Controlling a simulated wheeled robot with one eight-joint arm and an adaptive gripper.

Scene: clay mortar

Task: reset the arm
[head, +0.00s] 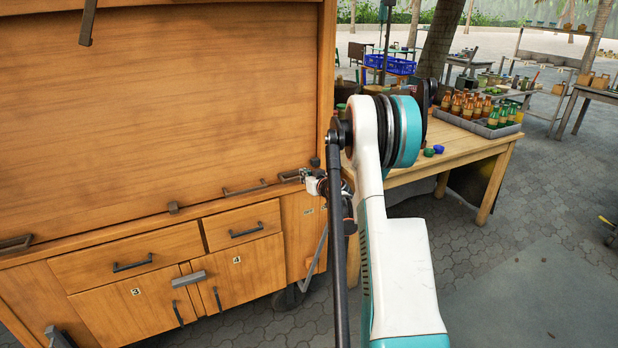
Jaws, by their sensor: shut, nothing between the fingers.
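My arm, white and teal with dark joint rings, rises from the lower middle of the head view and bends at a large joint. Its far end shows small beside the wooden cabinet (125,130). My gripper (303,175) is small and partly hidden there, near the right edge of the cabinet's counter and a dark bar handle (245,188). It is shut and empty. I cannot tell whether it touches the cabinet.
Drawers and doors with dark handles (132,263) fill the cabinet's lower front. A wooden table (485,145) with a grey crate (497,128) of bottles stands behind my arm at right. Shelves (545,57) stand farther back. Paved floor (540,230) at right is mostly clear.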

